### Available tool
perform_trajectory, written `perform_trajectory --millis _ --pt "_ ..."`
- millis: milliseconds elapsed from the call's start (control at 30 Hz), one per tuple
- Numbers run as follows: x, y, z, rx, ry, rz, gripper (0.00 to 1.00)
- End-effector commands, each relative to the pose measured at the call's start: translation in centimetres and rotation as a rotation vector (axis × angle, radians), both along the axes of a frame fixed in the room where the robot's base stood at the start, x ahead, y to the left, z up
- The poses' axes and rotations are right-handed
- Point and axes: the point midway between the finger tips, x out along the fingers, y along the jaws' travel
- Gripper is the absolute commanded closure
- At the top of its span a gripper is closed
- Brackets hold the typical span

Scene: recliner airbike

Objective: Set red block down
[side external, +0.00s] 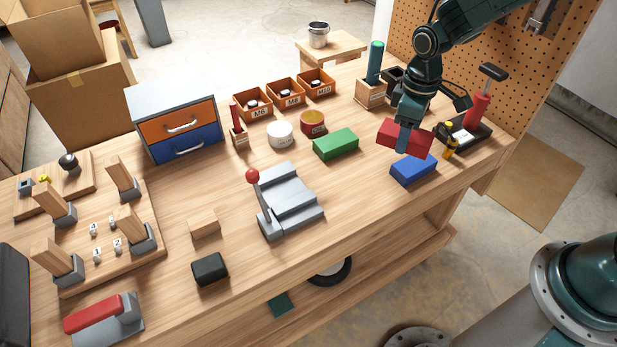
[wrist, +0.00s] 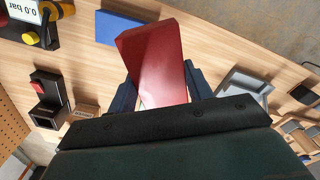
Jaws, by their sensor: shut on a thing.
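My gripper (side external: 404,138) is shut on the red block (side external: 390,133) and holds it up at the right end of the workbench. In the side view the red block is above and slightly behind the blue block (side external: 413,170), which lies flat on the bench. In the wrist view the red block (wrist: 155,62) sits between the two fingers (wrist: 160,90) and looks tilted. The blue block (wrist: 119,27) shows beside it there. A green block (side external: 336,144) lies on the bench to the left. Whether the red block touches the blue one is hard to tell; they look apart.
A black tray (side external: 478,137) with a red pump and a yellow-topped item is right of the red block. A grey vise-like fixture with a red-knobbed lever (side external: 290,203) stands at centre. Orange bins (side external: 284,94) line the back. Bare bench (side external: 365,185) lies left of the blue block.

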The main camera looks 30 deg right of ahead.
Motion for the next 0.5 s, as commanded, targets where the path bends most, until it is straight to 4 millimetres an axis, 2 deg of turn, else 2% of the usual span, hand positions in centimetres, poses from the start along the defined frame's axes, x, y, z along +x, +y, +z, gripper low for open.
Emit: perform_trajectory --millis 500 --pt "-0.6 4.6 5.2 -0.001 -0.003 0.686 0.75"
